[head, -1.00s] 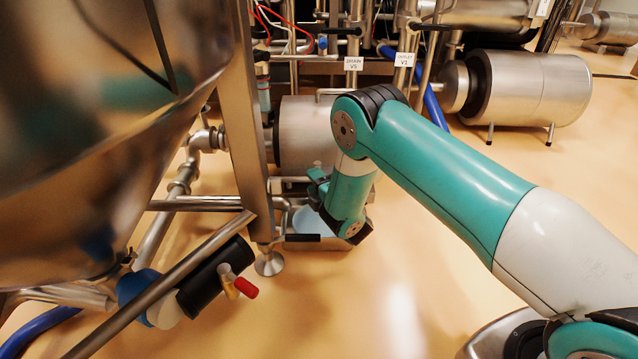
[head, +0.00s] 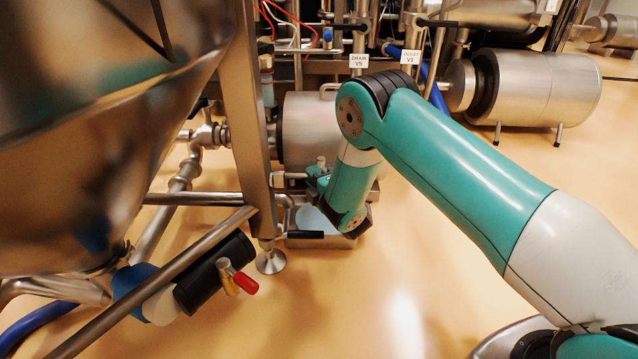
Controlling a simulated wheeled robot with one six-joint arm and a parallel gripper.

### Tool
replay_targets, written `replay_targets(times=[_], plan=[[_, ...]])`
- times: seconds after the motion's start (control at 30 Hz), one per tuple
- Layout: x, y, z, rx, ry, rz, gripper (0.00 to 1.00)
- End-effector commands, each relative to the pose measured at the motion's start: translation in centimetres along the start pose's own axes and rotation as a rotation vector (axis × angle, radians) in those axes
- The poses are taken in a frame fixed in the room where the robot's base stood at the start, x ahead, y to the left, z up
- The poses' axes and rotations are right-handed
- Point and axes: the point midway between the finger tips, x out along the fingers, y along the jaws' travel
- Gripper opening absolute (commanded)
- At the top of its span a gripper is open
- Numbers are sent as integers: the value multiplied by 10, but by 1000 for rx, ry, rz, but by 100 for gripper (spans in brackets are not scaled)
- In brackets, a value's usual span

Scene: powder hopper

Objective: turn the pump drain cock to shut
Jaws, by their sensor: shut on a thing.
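The pump (head: 308,130) is a steel cylinder low behind the hopper's leg. A short metal pipe (head: 287,178) runs from below it toward the drain cock (head: 320,162), of which only a small pale metal top shows. My gripper (head: 317,180) is at the cock, just below that top, and is shut on it. My teal wrist hides most of the jaws and the cock's handle, so the handle's angle cannot be told.
A shallow steel tray (head: 345,240) with a dark handle lies on the floor under the wrist. The hopper's leg (head: 248,110) stands close at left. A red-handled valve (head: 243,284) is at the lower left. The floor in front is free.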

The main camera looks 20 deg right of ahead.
Motion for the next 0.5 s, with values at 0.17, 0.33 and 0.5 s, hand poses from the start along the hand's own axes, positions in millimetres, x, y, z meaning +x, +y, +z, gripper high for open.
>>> replay_targets(times=[0.17,0.33,0.5], plan=[[-1,0,-3,1,6,-1,3],[1,-1,-4,1,6,-1,3],[10,-1,-11,2,4,1,3]])
